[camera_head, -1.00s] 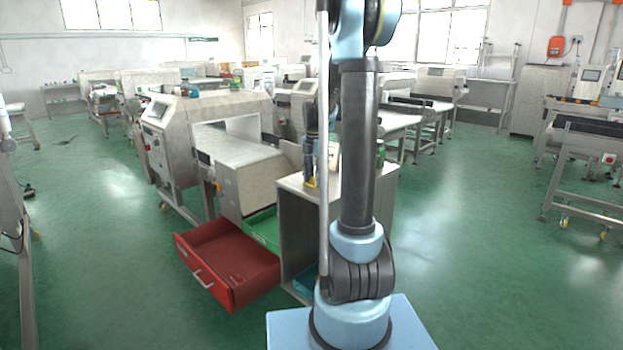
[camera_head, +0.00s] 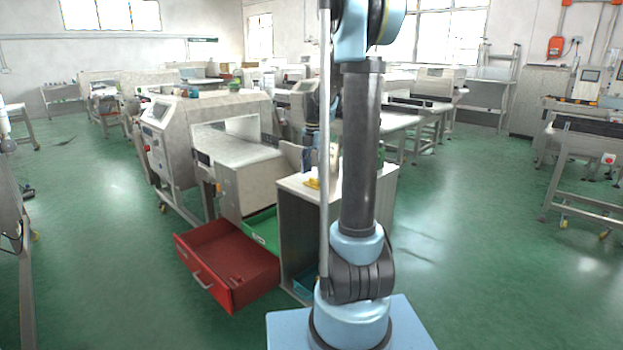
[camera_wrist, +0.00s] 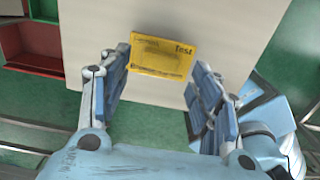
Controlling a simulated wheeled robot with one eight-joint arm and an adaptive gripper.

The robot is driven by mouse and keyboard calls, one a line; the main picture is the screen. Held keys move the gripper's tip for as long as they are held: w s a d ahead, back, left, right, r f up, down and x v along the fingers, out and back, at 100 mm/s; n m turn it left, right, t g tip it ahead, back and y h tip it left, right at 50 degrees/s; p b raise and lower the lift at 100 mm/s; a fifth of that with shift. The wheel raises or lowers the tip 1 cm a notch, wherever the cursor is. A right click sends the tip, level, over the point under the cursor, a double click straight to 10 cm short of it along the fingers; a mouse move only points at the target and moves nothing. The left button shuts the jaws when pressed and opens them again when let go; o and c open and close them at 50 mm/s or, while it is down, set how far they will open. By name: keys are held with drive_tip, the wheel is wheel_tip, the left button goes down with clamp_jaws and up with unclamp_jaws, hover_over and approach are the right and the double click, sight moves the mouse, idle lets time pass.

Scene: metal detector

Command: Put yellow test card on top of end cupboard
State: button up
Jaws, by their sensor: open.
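The yellow test card (camera_wrist: 161,55) lies flat on the pale top of the end cupboard (camera_wrist: 240,28), near the cupboard edge closest to my gripper in the wrist view. In the head view the card (camera_head: 312,183) is a small yellow patch on the cupboard top (camera_head: 290,181), partly hidden by my arm. My gripper (camera_head: 311,150) is open and empty above the card. In the wrist view the fingers are spread on either side of the card's near part, apart from it.
A red drawer (camera_head: 228,256) stands pulled out left of the cupboard, with a green tray (camera_head: 262,230) beside it. A metal detector conveyor (camera_head: 240,160) stands behind them.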

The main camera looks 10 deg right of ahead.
sight(314, 179)
wheel_tip(314, 179, up, 9)
drive_tip(key=s+m, duration=0.6)
drive_tip(key=s, duration=0.3)
drive_tip(key=s+f+m+t, duration=0.1)
drive_tip(key=s+f+m, duration=0.7)
drive_tip(key=s, duration=0.4)
drive_tip(key=s+f+m+t, duration=0.1)
drive_tip(key=s+f+m, duration=0.8)
drive_tip(key=s+m, duration=0.2)
drive_tip(key=shift+s+a+f, duration=0.2)
drive_tip(key=shift+s+a, duration=0.15)
drive_tip(key=shift+s, duration=0.9)
